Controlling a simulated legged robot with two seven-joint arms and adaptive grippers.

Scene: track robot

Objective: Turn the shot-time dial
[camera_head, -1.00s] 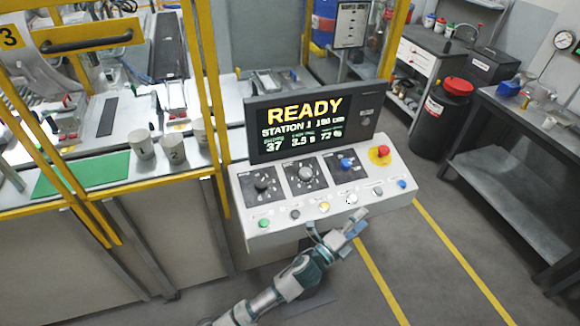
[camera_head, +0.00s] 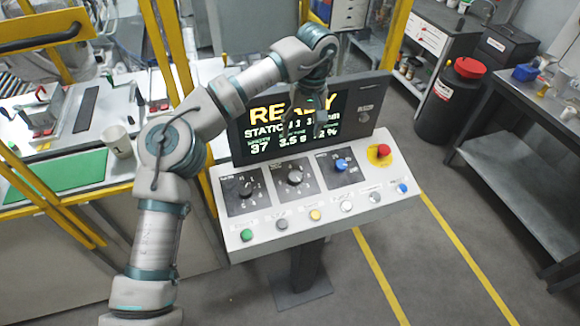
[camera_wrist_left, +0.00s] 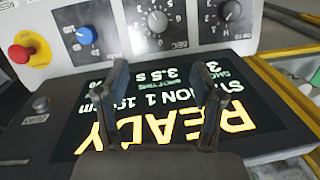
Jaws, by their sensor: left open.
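The control console has a sloped white panel (camera_head: 300,215) with three dials. A black dial (camera_head: 246,189) is on the left, a grey dial (camera_head: 295,175) in the middle and a blue one (camera_head: 341,164) on the right. My left gripper (camera_head: 305,122) hangs in front of the screen (camera_head: 362,118), above the panel, open and empty. In the left wrist view, upside down, its fingers (camera_wrist_left: 160,95) are spread over the screen; the middle dial (camera_wrist_left: 157,20) lies beyond them, apart from them. My right gripper is out of view.
A red emergency button (camera_head: 383,151) is at the panel's right, and several coloured buttons line its front edge. Yellow posts (camera_head: 172,60) stand behind my left arm. The floor right of the console is clear.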

